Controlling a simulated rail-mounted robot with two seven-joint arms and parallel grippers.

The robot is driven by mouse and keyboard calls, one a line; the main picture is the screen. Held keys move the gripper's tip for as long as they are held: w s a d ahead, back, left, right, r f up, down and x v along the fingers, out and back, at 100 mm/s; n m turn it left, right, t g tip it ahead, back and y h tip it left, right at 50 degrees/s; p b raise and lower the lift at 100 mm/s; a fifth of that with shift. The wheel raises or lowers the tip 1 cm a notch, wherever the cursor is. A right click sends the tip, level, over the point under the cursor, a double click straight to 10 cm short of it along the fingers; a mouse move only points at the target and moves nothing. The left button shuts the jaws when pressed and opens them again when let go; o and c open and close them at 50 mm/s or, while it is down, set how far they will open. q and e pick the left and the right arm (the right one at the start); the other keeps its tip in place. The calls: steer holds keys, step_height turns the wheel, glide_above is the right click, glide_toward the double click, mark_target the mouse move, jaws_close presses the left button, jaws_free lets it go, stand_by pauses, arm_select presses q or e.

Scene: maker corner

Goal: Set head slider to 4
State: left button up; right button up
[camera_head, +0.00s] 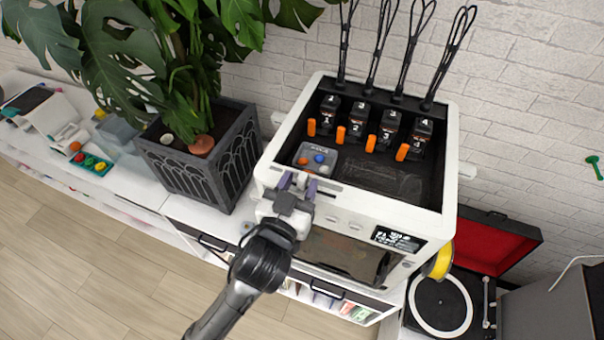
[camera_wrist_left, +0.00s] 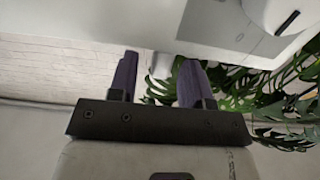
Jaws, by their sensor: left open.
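The white printer-like machine (camera_head: 441,228) stands on the white cabinet, its top open. Inside, a row of black heads numbered 1 to 4 with orange tabs, including head 4 (camera_head: 416,140), runs along the back. A small grey control panel (camera_head: 317,160) with blue and orange knobs sits at the inner left; I cannot make out a slider or its setting. My left gripper (camera_head: 297,181) is open and empty at the machine's front left rim, just in front of the panel. Its two purple fingers also show apart in the left wrist view (camera_wrist_left: 158,80). My right gripper is not in view.
A dark planter (camera_head: 205,165) with a large leafy plant stands left of the machine. A yellow spool (camera_head: 439,262) is on the machine's right side. A turntable (camera_head: 441,306) with a red-lined lid is at the lower right. Black cable loops rise behind the heads.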

arm_select(q)
steer(key=shift+x, duration=0.9)
jaws_close()
